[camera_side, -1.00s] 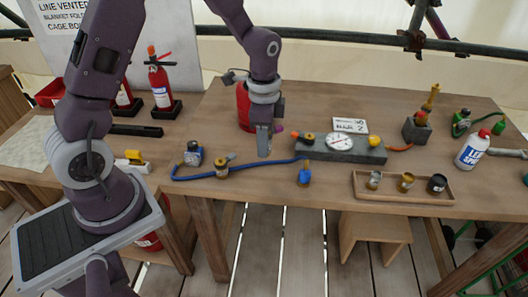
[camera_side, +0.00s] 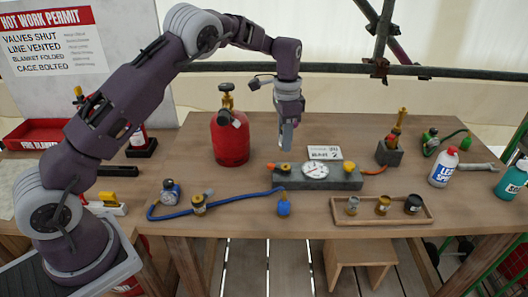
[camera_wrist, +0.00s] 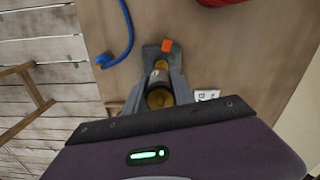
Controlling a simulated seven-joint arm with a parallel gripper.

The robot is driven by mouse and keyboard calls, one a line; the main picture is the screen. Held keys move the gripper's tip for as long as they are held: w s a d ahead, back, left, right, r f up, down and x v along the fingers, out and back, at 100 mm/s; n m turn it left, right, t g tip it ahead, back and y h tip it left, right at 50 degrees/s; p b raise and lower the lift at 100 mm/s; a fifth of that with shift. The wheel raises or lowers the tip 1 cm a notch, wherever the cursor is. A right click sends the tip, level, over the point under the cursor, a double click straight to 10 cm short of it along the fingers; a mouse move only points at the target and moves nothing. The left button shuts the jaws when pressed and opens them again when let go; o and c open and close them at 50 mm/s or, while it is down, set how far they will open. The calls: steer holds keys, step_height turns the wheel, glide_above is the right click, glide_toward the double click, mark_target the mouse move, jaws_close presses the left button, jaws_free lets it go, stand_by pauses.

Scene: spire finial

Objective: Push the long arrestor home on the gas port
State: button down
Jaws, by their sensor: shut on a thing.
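My gripper (camera_wrist: 160,88) is shut on a brass cylinder, which I take for the long arrestor (camera_wrist: 160,98). In the side view my gripper (camera_side: 287,138) points down above the left end of the grey manifold block (camera_side: 335,182). The fingers hide most of the arrestor there. In the wrist view a small brass fitting (camera_wrist: 161,64), perhaps the gas port, shows just beyond the arrestor beside an orange knob (camera_wrist: 167,45). I cannot tell whether the arrestor touches the port or is apart from it.
A red gas cylinder (camera_side: 230,145) stands left of my gripper. A blue hose (camera_side: 170,216) lies in front. A wooden tray (camera_side: 372,219) with three small fittings is at the front right. A white card (camera_side: 324,152) stands behind the manifold.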

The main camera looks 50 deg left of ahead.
steer(key=shift+w+d+r, duration=0.15)
steer(key=shift+w, duration=0.15)
steer(key=shift+f, duration=2.9)
steer(key=shift+f, duration=0.55)
steer(key=c, duration=1)
jaws_free()
steer(key=shift+o, duration=0.2)
step_height(320, 180, up, 7)
steer(key=shift+r, duration=0.1)
